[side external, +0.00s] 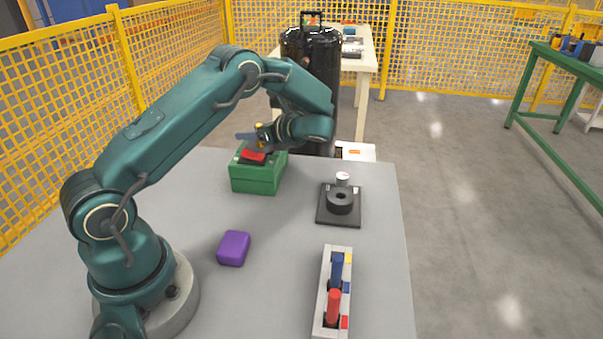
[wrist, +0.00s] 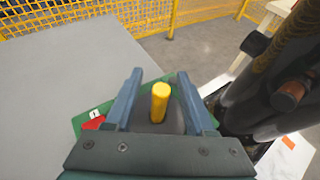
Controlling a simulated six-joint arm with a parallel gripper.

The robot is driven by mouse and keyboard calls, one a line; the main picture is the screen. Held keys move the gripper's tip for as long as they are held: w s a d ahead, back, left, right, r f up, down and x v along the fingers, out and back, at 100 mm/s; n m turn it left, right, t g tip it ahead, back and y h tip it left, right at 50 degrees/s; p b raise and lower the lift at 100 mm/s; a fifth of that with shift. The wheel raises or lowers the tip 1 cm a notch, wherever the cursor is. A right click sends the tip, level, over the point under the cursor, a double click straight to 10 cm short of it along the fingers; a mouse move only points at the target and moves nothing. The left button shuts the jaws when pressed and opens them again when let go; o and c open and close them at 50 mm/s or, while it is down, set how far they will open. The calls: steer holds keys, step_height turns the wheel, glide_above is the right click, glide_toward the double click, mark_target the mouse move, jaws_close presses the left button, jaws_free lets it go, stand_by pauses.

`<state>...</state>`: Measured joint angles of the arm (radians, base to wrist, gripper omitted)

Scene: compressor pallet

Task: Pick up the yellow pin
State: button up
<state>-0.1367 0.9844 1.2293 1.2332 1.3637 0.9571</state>
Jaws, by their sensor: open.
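The yellow pin (wrist: 159,102) stands between the two blue-grey fingers of my gripper (wrist: 160,74) in the wrist view. Gaps show on both sides of it, so the fingers are apart and not closed on it. Its lower end meets a dark grey part, and how it is seated there is hidden. In the side view, a small bit of the yellow pin (side external: 260,129) shows beside my gripper (side external: 250,137), above the green box (side external: 256,181). The green box (wrist: 80,122) also shows beneath the fingers in the wrist view.
A red piece (side external: 252,156) is on the green box. A black plate with a ring (side external: 340,201), a purple block (side external: 234,248) and a pale rack (side external: 321,300) holding blue and red pins are on the grey table. A black tank (side external: 312,70) stands close behind.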

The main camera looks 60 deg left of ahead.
steer(key=shift+a, duration=0.2)
jaws_close()
